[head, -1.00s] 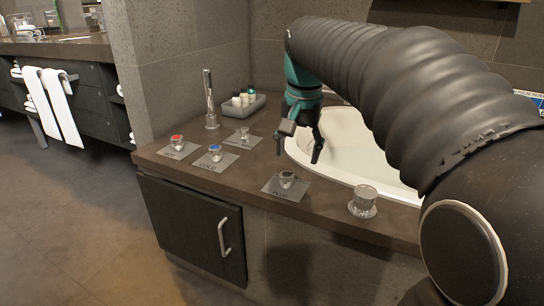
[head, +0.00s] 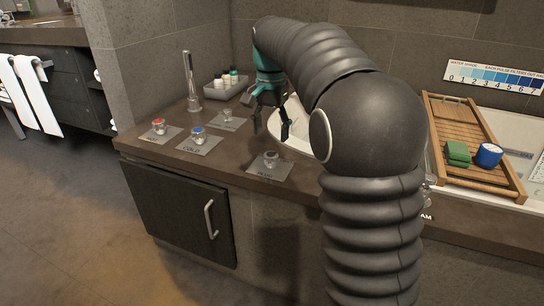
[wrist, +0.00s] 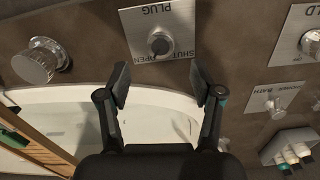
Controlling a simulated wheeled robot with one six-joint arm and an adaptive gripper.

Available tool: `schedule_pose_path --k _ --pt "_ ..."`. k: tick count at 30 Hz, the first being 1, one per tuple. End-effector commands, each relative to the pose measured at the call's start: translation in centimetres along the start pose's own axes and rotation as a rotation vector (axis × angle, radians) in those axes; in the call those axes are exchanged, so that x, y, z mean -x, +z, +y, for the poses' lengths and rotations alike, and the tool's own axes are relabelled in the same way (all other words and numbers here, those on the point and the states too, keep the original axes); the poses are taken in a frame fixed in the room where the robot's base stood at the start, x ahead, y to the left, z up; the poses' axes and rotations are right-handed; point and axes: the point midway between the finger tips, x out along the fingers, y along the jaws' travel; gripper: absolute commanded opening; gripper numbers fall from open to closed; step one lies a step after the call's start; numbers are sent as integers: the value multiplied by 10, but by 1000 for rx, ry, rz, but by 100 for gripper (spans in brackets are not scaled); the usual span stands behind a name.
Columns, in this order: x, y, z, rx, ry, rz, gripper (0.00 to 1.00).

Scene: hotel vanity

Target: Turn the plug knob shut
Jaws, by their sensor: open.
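The plug knob (head: 270,158) is a small round metal knob on a square plate (head: 262,170) at the counter's front edge. In the wrist view the knob (wrist: 160,43) shows ahead of the fingers, on its plate (wrist: 172,20) lettered PLUG, SHUT and OPEN. A dark mark is on the knob; I cannot tell exactly where it points. My gripper (head: 270,130) hangs over the near rim of the basin, behind the knob in the head view. In the wrist view my gripper (wrist: 164,88) has its two fingers wide apart, with nothing between them and apart from the knob.
The red-topped knob (head: 159,126), the blue-topped COLD knob (head: 198,136) and another metal knob (head: 227,115) stand to the left, near a hand shower (head: 191,85). A tray of bottles (head: 228,84) is behind. A clear round knob (wrist: 36,65) flanks the plug plate in the wrist view.

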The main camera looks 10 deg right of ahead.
Motion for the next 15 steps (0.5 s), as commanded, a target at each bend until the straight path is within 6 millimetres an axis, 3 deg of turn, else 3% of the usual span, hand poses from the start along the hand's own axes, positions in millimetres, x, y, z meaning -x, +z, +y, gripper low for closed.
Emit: schedule_pose_path --k 6,15 --pt "-42 0 1 0 1 -2 66" --pt "-68 0 0 1 0 0 66"
